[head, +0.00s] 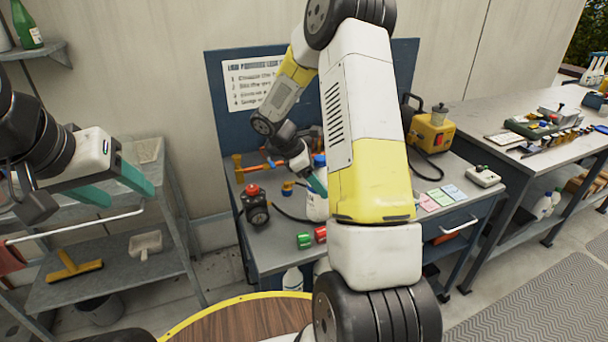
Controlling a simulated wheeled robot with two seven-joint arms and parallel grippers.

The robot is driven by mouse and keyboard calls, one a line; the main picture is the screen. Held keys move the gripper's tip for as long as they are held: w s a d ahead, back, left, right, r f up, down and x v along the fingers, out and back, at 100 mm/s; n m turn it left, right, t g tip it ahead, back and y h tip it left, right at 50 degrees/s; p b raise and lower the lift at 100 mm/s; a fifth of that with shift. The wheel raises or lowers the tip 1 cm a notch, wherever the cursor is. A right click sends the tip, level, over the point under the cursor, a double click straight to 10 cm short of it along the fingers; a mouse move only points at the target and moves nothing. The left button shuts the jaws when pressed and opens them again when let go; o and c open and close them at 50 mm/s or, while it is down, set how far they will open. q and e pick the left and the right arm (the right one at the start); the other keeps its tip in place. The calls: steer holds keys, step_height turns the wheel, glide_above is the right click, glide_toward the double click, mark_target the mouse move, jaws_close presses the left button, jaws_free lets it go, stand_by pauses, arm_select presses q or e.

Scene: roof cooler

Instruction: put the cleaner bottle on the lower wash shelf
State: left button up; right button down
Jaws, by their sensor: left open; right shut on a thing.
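A white bottle with a blue cap (316,207), likely the cleaner bottle, stands upright at the workbench, partly hidden by my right arm. My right gripper (317,184) reaches it from the left and is shut on it; only one teal finger shows clearly. My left gripper (122,186) is open and empty, with teal fingers, in front of the rack at the left. The rack's lower shelf (95,287), likely the lower wash shelf, is grey and holds a yellow squeegee (75,266) and a white dustpan (146,243).
The workbench (275,258) also holds a black device with a red knob (255,204), green and red pieces (304,241) and a yellow machine (432,131). A white bottle (293,279) stands below it. A round wooden table (235,322) is in front. The lower shelf has bare room.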

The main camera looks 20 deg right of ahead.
mark_target(317, 207)
steer(key=shift+s+f, duration=0.1)
steer(key=shift+f, duration=0.55)
steer(key=shift+s+f, duration=0.15)
steer(key=shift+f, duration=0.6)
steer(key=c, duration=0.7)
jaws_free()
steer(key=o, duration=0.4)
steer(key=shift+r, duration=0.1)
